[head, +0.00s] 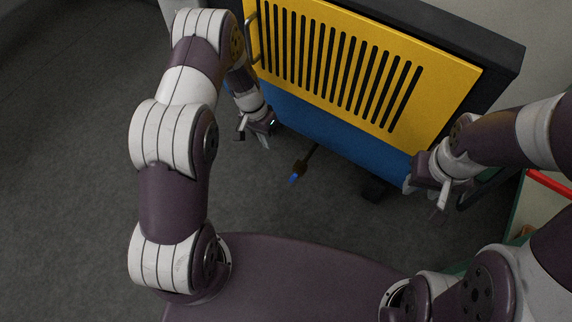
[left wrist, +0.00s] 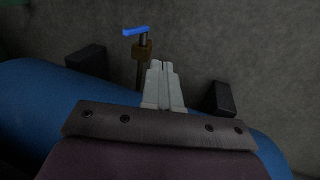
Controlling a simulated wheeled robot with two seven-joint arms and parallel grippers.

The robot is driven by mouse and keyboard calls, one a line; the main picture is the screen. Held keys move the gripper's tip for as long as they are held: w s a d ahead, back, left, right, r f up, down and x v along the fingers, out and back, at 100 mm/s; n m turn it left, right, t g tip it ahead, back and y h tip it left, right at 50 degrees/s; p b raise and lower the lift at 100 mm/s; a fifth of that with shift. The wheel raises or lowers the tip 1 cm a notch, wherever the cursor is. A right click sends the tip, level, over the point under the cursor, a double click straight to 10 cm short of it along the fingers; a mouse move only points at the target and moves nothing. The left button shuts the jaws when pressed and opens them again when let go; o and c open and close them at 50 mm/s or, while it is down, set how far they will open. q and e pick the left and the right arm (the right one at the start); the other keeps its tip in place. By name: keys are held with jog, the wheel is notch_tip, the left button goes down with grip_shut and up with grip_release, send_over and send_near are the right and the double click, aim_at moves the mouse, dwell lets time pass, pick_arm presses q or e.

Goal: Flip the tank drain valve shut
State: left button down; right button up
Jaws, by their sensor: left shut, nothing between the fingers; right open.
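The drain valve shows below the blue tank (head: 335,138) in the head view: a blue lever handle (head: 294,179) on a brass-brown body (head: 300,168) at the end of a dark pipe. In the left wrist view the blue handle (left wrist: 135,31) lies crosswise on top of the brass body (left wrist: 142,50), just beyond and left of the fingertips. My left gripper (head: 263,141) is shut and empty, left of the valve and apart from it in the head view. My right gripper (head: 427,192) is open and empty by the tank's right end.
A yellow slotted panel (head: 365,65) with a handle at its left covers the dark machine above the tank. Dark feet (head: 374,190) stand under the tank. Grey floor (head: 80,160) is clear at left.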

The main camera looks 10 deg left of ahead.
aim_at(295, 175)
pick_arm(q)
jog(key=s+d+f+b, duration=0.2)
jog(key=d+f+b, duration=0.4)
jog(key=f+b, duration=0.2)
notch_tip(295, 175, down, 3)
jog(key=shift+s+r, duration=0.15)
jog(key=shift+r, duration=0.05)
